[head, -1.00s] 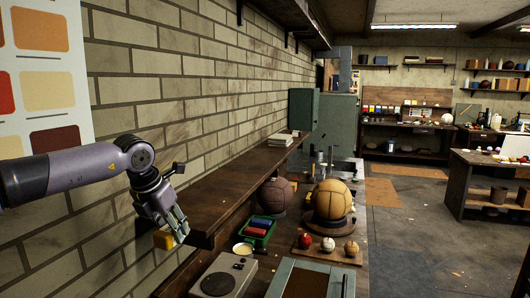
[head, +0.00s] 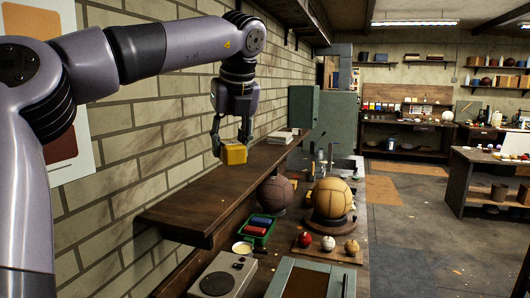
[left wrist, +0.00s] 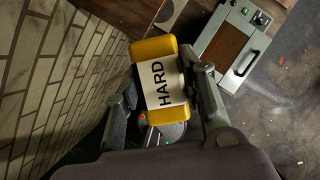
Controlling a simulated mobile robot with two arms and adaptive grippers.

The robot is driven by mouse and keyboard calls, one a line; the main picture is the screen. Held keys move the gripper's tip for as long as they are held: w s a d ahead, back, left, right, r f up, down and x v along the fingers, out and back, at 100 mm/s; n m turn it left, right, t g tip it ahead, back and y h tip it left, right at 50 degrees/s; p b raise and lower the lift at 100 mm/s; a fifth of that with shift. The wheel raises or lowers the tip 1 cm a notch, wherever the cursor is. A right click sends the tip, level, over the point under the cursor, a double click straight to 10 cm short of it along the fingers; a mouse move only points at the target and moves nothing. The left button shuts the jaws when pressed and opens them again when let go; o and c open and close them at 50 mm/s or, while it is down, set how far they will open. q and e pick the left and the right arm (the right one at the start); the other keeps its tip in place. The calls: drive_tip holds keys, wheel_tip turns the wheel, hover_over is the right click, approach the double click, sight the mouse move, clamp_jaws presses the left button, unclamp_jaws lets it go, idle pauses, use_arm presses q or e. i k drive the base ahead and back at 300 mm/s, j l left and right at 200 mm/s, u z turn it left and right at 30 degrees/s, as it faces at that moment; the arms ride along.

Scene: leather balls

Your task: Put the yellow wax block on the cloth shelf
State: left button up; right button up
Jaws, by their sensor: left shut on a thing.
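My left gripper (head: 232,140) is shut on the yellow wax block (head: 234,155) and points down. In the head view the block shows in front of the long dark wooden shelf (head: 205,195) on the brick wall; I cannot tell whether they touch. In the left wrist view the block (left wrist: 153,49) sits between the fingers, with a white label reading "HARD". A stack of pale flat, folded-looking things (head: 281,137) lies at the shelf's far end. My right gripper is not in view.
Below the shelf, the bench holds a dark ball (head: 275,194), a tan ball (head: 332,198) on a stand, a green tray (head: 258,229) and a grey device (head: 222,277). The near and middle shelf top looks bare.

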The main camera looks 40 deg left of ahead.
sight(246, 178)
drive_tip(key=i+j, duration=0.55)
drive_tip(key=j, duration=0.15)
drive_tip(key=i+j, duration=0.55)
drive_tip(key=j, duration=0.1)
